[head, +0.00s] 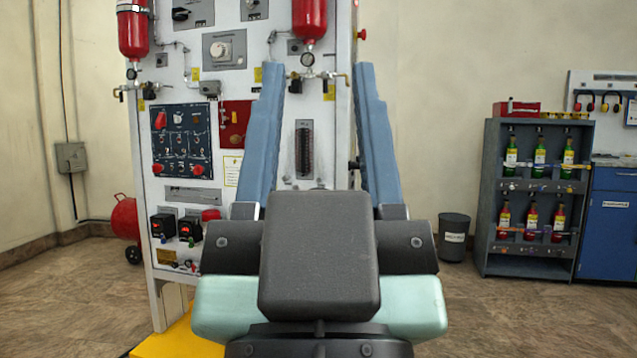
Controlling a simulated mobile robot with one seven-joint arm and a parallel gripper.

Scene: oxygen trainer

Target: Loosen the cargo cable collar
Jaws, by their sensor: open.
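My gripper (318,72) is open and empty, its two blue fingers wide apart in front of the white trainer panel (290,110). Between the fingers show a small round gauge with brass valves below a red cylinder (309,18), and lower down a black slotted strip (304,150). I cannot make out a cargo cable collar for certain in the head view. My fingers and wrist hide parts of the panel's right half and its lower middle.
The panel's left part carries another red cylinder (133,30), a dark blue switch panel (183,143) and black boxes with red displays (163,226). A yellow base (178,338) lies below. At right stand a grey bin (454,237) and a bottle shelf (533,197). Floor between is clear.

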